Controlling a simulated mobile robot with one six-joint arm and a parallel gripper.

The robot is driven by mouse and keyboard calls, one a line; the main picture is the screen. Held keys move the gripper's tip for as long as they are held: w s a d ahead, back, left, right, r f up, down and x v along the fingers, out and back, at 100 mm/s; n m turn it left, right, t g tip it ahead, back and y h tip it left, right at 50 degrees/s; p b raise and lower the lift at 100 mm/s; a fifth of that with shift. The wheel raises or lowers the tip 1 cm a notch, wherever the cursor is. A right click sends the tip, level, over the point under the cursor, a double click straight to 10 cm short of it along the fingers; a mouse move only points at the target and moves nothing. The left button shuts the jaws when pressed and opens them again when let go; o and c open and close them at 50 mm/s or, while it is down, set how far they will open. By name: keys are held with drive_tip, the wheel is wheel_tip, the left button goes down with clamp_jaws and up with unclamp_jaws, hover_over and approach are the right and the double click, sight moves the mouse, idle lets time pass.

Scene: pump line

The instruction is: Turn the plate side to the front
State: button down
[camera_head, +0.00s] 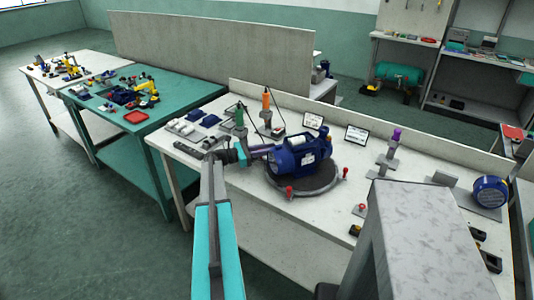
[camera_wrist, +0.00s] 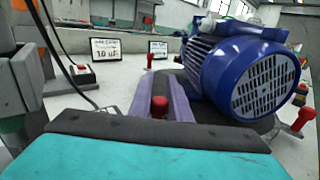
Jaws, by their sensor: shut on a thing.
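A blue pump (camera_head: 300,154) lies on a dark round turntable (camera_head: 312,190). A small white patch (camera_head: 309,158) shows on its side towards the head camera. In the wrist view the pump (camera_wrist: 245,70) shows its ribbed body, with the round fan grille facing right and near. My gripper (camera_head: 264,150) is at the turntable's left edge. In the wrist view its purple-grey fingers (camera_wrist: 164,100) are shut around a red knob (camera_wrist: 160,106) on the rim. Other red knobs show at the near rim (camera_head: 289,192) and right rim (camera_head: 346,173). The pump's far side is hidden.
An orange-handled tool (camera_head: 266,100) and a green one (camera_head: 239,117) stand in holders behind my gripper, with cables. Two small signs (camera_head: 356,134) stand behind the turntable. A purple-topped stand (camera_head: 394,140) is to the right. The bench front left of the turntable is mostly clear.

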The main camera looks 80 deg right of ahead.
drive_tip(key=shift+s+d, duration=0.3)
drive_tip(key=shift+s, duration=0.05)
drive_tip(key=shift+s+f, duration=0.1)
drive_tip(key=shift+s, duration=0.05)
drive_tip(key=c, duration=1.7)
unclamp_jaws()
drive_tip(key=shift+o, duration=0.2)
drive_tip(key=shift+w, duration=0.2)
drive_tip(key=b+v, duration=0.2)
drive_tip(key=v, duration=1.1)
drive_tip(key=shift+w+a+b, duration=0.15)
drive_tip(key=shift+w+b, duration=0.15)
drive_tip(key=shift+b, duration=0.05)
